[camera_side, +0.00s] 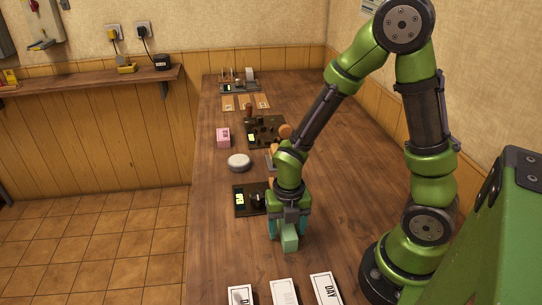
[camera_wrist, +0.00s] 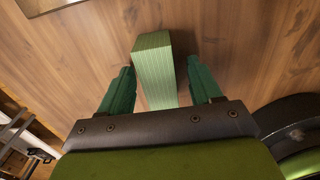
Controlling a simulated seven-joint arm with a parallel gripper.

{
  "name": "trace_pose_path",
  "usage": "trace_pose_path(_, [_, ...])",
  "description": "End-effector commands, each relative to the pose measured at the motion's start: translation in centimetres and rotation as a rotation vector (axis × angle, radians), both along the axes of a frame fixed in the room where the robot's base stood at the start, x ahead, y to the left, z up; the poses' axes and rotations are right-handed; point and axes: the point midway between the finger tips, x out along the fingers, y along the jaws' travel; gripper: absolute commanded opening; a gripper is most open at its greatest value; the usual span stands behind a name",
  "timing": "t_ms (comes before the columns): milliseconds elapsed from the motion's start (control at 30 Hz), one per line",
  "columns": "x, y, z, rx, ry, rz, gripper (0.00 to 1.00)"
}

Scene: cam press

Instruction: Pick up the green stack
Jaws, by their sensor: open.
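The green stack (camera_side: 290,240) stands upright on the wooden table, below my gripper (camera_side: 288,228) in the side view. In the wrist view the green stack (camera_wrist: 155,68) is a tall pale-green block with fine striped layers on its face. My gripper (camera_wrist: 160,88) is open, with one dark green finger on each side of the stack. A gap shows between each finger and the stack in the wrist view. The stack's lower end is partly hidden behind the gripper body there.
Three white cards (camera_side: 284,291) lie at the table's near edge. A dark board (camera_side: 250,199) lies just left of my gripper. The table right of the stack is clear.

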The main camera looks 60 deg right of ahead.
Motion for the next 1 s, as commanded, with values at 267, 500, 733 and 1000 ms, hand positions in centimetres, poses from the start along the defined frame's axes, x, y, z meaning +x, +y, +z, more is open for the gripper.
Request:
trace_pose_path(267, [0.0, 0.0, 0.0, 0.000, -0.001, 0.000, 0.50])
trace_pose_path(500, [0.0, 0.0, 0.0, 0.000, -0.001, 0.000, 0.13])
trace_pose_path(733, [0.0, 0.0, 0.0, 0.000, -0.001, 0.000, 0.06])
trace_pose_path(1000, [0.2, 0.0, 2.8, 0.000, -0.008, -0.002, 0.06])
